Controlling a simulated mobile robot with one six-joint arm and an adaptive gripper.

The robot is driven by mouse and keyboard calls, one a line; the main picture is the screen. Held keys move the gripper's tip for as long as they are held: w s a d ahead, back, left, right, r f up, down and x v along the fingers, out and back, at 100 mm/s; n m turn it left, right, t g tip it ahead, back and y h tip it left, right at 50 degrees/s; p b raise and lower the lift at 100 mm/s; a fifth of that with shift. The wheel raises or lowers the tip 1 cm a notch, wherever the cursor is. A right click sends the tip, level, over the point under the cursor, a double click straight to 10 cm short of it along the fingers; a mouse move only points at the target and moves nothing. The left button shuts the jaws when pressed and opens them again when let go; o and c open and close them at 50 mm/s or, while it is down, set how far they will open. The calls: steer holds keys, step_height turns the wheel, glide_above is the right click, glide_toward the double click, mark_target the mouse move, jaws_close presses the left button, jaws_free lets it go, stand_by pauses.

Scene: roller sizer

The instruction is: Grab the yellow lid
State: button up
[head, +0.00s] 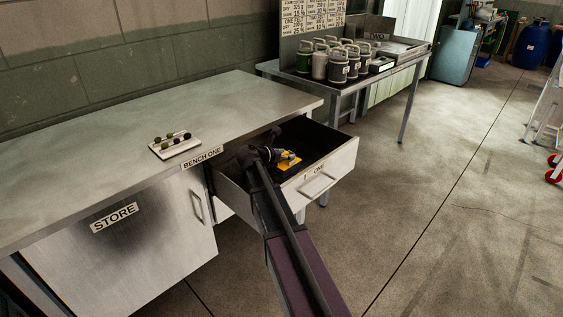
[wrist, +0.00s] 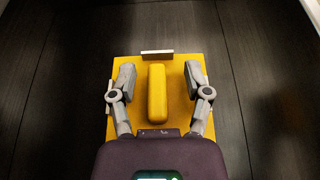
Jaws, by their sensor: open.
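The yellow lid (wrist: 174,66) lies flat on the dark drawer floor, a square plate with a raised yellow bar handle (wrist: 157,90) in its middle. In the head view the lid (head: 291,164) shows small inside the open drawer, partly hidden by my gripper. My gripper (wrist: 158,78) is open above the lid, one finger on each side of the bar handle, with a gap on both sides. In the head view my gripper (head: 288,156) reaches down into the drawer.
The open drawer (head: 340,163) marked ONE has raised walls around the lid. The bench top (head: 230,105) beside it carries a small tray (head: 166,150) with several dark and green balls. A second table (head: 400,68) behind holds several lidded canisters (head: 319,66).

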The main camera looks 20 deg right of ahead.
mark_target(286, 153)
jaws_close()
steer(key=shift+r, duration=0.15)
step_height(286, 153, up, 10)
steer(key=p, duration=1)
stand_by(0.8)
